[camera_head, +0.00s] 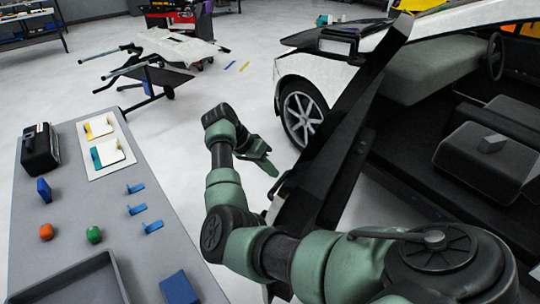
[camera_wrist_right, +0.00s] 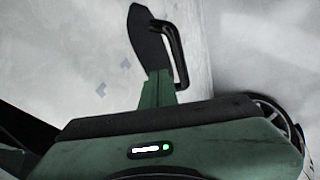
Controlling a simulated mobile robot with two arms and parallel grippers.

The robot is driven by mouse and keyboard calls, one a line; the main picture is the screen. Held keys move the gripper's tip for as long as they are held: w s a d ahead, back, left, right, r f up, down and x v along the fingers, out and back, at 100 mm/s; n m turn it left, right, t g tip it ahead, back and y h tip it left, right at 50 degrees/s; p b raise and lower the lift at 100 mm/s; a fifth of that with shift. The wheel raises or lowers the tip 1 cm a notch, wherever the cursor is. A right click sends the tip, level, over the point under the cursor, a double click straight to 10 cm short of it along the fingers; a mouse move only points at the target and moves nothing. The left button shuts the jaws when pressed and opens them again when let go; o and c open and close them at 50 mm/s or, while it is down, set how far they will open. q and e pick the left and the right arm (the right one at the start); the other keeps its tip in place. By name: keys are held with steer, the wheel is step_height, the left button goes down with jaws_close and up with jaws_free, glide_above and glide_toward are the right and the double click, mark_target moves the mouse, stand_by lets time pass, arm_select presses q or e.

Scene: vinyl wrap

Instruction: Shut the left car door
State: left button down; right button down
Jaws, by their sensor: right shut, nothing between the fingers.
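The car door (camera_head: 345,150) stands wide open on the white car, its dark inner side facing the cabin. A dark loop-shaped handle (camera_head: 281,184) shows at its outer side. My right gripper (camera_head: 267,165) is shut and empty, on the outer side of the door near this handle. In the right wrist view the shut fingers (camera_wrist_right: 147,35) are beside a black handle loop (camera_wrist_right: 181,55); I cannot tell whether they touch it. My right arm hides the lower part of the door in the head view. My left gripper is out of view.
A grey table (camera_head: 70,220) with small parts and a tray (camera_head: 85,285) stands at left, close to my right arm's elbow. The car's front wheel (camera_head: 301,115) is beyond the door. A cart (camera_head: 165,60) stands farther back. The floor between table and car is clear.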

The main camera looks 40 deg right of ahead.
mark_target(283, 181)
steer(key=p+x, duration=0.1)
steer(key=x, duration=0.6)
